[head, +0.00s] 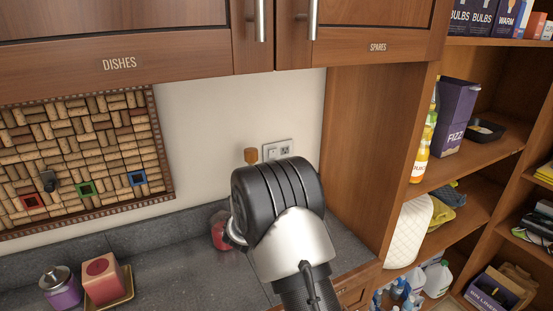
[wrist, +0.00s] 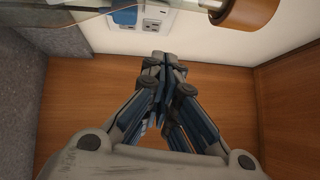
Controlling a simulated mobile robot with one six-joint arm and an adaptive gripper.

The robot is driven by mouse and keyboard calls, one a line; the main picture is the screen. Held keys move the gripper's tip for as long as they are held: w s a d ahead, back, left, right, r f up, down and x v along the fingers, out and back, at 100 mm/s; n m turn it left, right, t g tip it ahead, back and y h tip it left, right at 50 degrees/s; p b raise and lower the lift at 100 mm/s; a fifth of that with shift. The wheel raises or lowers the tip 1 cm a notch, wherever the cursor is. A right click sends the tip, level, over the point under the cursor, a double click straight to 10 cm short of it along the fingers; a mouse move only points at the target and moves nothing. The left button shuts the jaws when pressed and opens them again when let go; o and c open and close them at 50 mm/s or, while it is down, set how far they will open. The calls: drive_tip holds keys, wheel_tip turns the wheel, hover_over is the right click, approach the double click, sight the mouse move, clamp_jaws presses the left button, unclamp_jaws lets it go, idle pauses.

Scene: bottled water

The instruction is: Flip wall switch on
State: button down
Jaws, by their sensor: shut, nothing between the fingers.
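A pale wall plate (head: 277,149) is on the white wall under the cabinets, with a switch half at left and a socket half at right. It also shows at the top of the wrist view (wrist: 155,21), partly cut off, with a blue square part at its left. I cannot tell whether the switch is on or off. My gripper (wrist: 155,62) is shut and empty, its fingertips together just below the plate in the wrist view. I cannot tell whether they touch it. In the head view my wrist hides the fingers.
A wooden knob-like piece (head: 251,156) is close beside the plate and looms at the top of the wrist view. A wooden side panel (head: 355,150) stands to the right. A red jar (head: 219,232) is on the grey counter (head: 190,262), near my wrist.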

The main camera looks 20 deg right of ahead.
sight(276, 155)
drive_tip(key=w+d, duration=0.1)
drive_tip(key=w, duration=0.1)
drive_tip(key=w+d+b, duration=0.1)
drive_tip(key=w, duration=0.2)
drive_tip(key=w+d+r, duration=0.1)
drive_tip(key=w+d, duration=0.1)
drive_tip(key=w, duration=0.1)
drive_tip(key=shift+w, duration=0.2)
drive_tip(key=shift+r, duration=0.1)
drive_tip(key=r+p, duration=0.1)
drive_tip(key=p, duration=0.2)
drive_tip(key=shift+w+n+g, duration=0.3)
drive_tip(key=shift+w, duration=0.05)
drive_tip(key=shift+f, duration=0.35)
drive_tip(key=shift+s, duration=0.1)
